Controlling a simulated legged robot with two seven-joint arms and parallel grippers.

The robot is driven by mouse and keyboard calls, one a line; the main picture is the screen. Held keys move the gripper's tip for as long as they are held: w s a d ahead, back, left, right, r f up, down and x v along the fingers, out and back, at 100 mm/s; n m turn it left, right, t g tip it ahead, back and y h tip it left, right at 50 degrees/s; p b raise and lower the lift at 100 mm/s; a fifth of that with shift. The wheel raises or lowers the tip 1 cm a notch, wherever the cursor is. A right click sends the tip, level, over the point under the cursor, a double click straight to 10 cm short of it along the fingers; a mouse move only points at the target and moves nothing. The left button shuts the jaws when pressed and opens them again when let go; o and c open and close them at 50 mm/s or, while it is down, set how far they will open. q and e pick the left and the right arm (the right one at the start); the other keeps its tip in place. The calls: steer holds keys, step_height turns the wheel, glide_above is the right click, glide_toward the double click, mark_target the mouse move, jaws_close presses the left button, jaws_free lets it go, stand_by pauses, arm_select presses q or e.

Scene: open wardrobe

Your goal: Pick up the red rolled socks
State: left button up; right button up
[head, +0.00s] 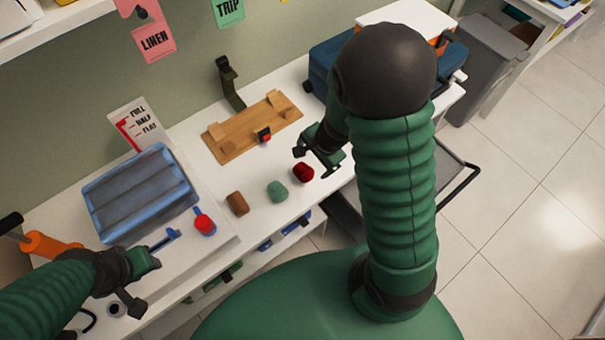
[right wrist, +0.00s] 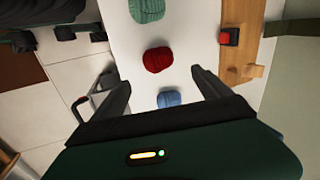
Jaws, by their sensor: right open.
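Green socks (head: 277,191) and brown socks (head: 237,203) lie left of the red ones. Blue socks (right wrist: 168,98) show near my right fingers in the wrist view. A wooden board (head: 250,127) lies behind, a blue ridged tray (head: 140,195) left, a blue suitcase (head: 325,70) at back right.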

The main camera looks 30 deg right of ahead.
mark_target(305, 169)
steer(key=x, duration=0.2)
steer(key=b+x, duration=0.1)
steer(key=x, duration=0.2)
steer(key=shift+w+f+b, duration=0.3)
steer(key=shift+w, duration=0.1)
arm_select(q)
steer(key=b+x, duration=0.1)
steer(key=x, duration=0.2)
steer(key=s+b+x, duration=0.1)
steer(key=x, duration=0.1)
steer(key=shift+w+f+b, duration=0.15)
steer(key=shift+f+b, duration=0.15)
steer(key=shift+f, duration=0.1)
arm_select(e)
steer(key=x, duration=0.4)
steer(key=shift+s+a+f, duration=0.2)
steer(key=shift+s+f, duration=0.1)
arm_select(q)
steer(key=shift+w, duration=0.1)
arm_select(e)
steer(key=shift+w+f, duration=0.1)
steer(key=shift+w, duration=0.05)
arm_select(q)
steer(key=shift+w, duration=0.1)
steer(key=shift+r, duration=0.1)
arm_select(e)
steer(key=c, duration=1.4)
steer(key=shift+c, duration=0.2)
